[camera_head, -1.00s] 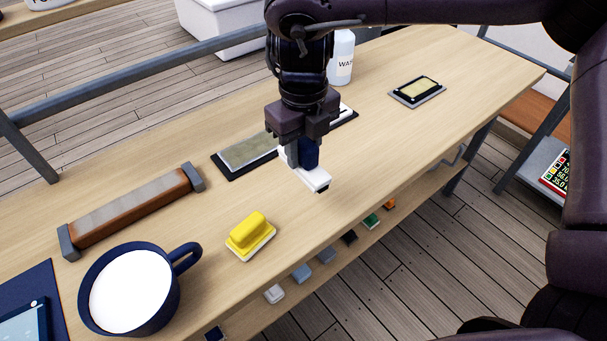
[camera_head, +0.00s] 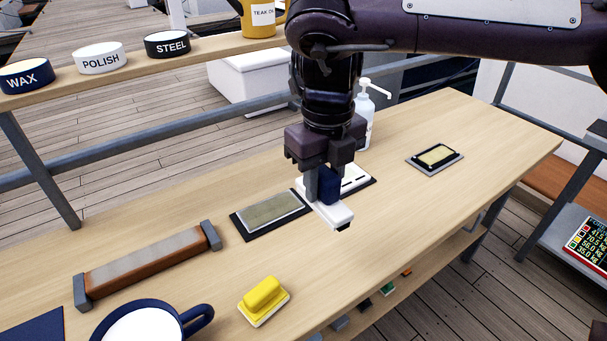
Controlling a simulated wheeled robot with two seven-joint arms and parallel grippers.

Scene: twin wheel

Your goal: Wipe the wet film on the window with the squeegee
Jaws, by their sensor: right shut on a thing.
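My right gripper (camera_head: 322,178) is shut on a tool with a dark blue grip and a white head (camera_head: 333,215), which looks like the squeegee. The head has a dark edge and appears to be over the bench; whether it touches cannot be told. No pane is plainly recognizable as the window, and no wet film can be made out. A flat grey-green panel (camera_head: 268,212) lies on a dark mat left of the tool. A white plate (camera_head: 357,178) lies partly hidden behind the gripper. My left gripper is not in view.
The wooden bench (camera_head: 400,225) also holds a yellow-topped block (camera_head: 263,297), a long brown block with grey ends (camera_head: 150,262), a blue mug (camera_head: 192,320), a white pump bottle (camera_head: 364,108) and a small dark tray (camera_head: 435,157). Labelled tins (camera_head: 98,57) stand on the back shelf.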

